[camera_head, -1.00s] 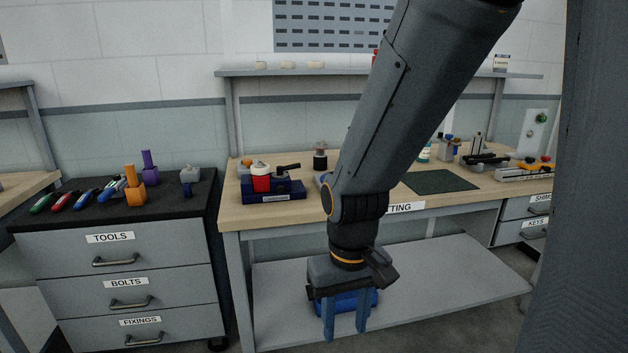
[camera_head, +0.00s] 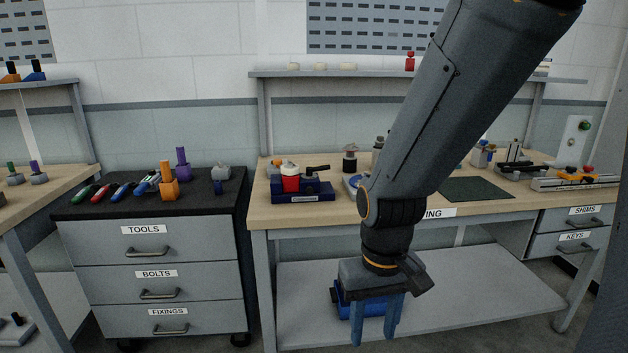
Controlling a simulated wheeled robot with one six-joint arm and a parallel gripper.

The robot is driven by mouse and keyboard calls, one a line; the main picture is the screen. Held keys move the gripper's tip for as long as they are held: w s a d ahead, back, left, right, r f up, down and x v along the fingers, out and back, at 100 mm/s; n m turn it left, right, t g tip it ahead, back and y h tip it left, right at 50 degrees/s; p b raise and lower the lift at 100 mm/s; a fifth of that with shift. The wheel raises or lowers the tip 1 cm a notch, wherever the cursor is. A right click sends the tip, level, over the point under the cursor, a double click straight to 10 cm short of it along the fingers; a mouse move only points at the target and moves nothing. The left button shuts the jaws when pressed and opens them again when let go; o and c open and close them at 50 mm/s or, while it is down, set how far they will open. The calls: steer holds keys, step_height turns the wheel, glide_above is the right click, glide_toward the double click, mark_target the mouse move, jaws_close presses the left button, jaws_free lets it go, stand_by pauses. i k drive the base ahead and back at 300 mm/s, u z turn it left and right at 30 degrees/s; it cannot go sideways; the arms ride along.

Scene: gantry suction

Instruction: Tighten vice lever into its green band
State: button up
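My gripper (camera_head: 374,338) hangs low in front of the bench, its two blue fingers pointing down and apart, with nothing between them. A grey vice-like fixture with orange and red parts (camera_head: 573,180) lies at the right end of the bench top. I cannot tell for sure which is the task's vice lever. No green band can be made out. My gripper is below and apart from both fixtures.
The bench (camera_head: 262,215) has a dark green mat (camera_head: 475,189) and a lower shelf (camera_head: 470,290). A blue object (camera_head: 342,304) on that shelf is partly behind my gripper. A drawer cabinet (camera_head: 100,250) with tools stands left. My arm hides part of the bench top.

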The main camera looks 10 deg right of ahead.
mark_target(309, 170)
steer(key=i, duration=1.2)
steer(key=u, duration=0.35)
